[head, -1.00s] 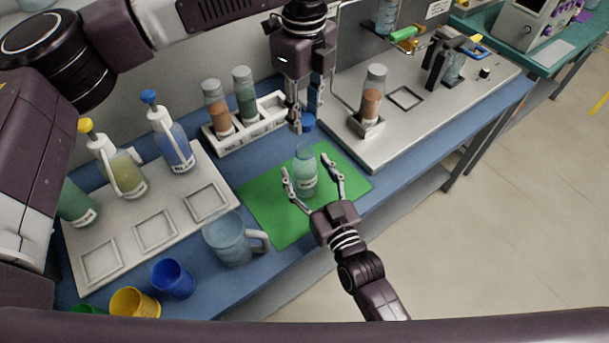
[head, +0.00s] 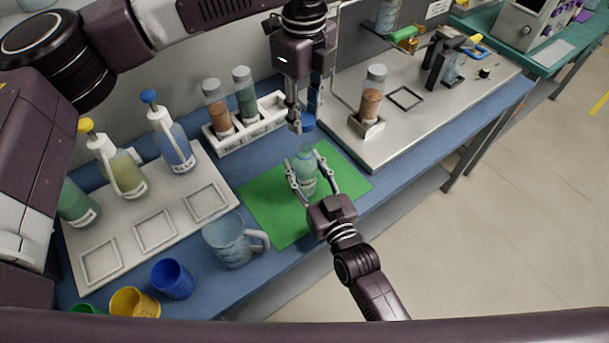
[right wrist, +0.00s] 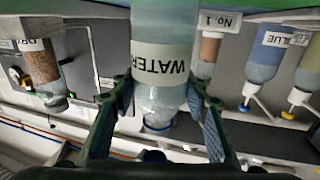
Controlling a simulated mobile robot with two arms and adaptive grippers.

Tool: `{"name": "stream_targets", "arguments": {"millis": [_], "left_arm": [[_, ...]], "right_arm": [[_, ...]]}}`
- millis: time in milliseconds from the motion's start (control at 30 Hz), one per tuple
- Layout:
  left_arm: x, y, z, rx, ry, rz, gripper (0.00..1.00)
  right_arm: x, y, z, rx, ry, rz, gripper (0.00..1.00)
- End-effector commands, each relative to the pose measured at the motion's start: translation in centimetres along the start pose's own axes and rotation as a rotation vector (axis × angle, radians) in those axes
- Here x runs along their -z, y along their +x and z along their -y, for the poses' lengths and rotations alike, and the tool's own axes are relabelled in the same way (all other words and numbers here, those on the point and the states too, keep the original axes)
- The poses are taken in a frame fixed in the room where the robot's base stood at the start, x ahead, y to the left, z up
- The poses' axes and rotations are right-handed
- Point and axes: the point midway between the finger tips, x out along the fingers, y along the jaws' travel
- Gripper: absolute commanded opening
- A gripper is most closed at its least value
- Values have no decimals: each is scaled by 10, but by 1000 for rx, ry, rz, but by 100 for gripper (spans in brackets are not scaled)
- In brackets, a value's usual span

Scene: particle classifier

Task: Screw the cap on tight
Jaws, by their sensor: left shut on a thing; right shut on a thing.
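A clear bottle of pale green-blue liquid (head: 306,174) stands upright on the green mat (head: 268,212). Its label reads WATER in the right wrist view (right wrist: 164,60), where it appears upside down. My right gripper (head: 312,182) is shut on the bottle's sides, its fingers also showing in the right wrist view. The blue cap (head: 308,121) is held by my left gripper (head: 301,123), which is shut on it. The cap is above the bottle's mouth and appears apart from it. The left fingers partly hide the cap.
A white rack (head: 272,117) with two particle bottles stands behind the mat. A clear jug (head: 229,240) is close to its left. A grey tray (head: 120,240) with wash bottles is farther left. The particle machine's base (head: 420,125) lies right.

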Motion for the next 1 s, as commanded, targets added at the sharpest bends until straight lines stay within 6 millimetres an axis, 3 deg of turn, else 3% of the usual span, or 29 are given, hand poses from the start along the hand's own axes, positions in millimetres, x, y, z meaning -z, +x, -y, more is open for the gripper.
{"name": "stream_targets", "arguments": {"millis": [200, 533, 1000], "left_arm": [[0, 4, 0, -2, 0, -1, 21], [0, 47, -1, -4, 0, -1, 21], [0, 50, 0, -3, 0, 1, 21]], "right_arm": [[0, 0, 0, 0, 0, 0, 0], [0, 0, 0, 0, 0, 0, 0], [0, 0, 0, 0, 0, 1, 0]]}}
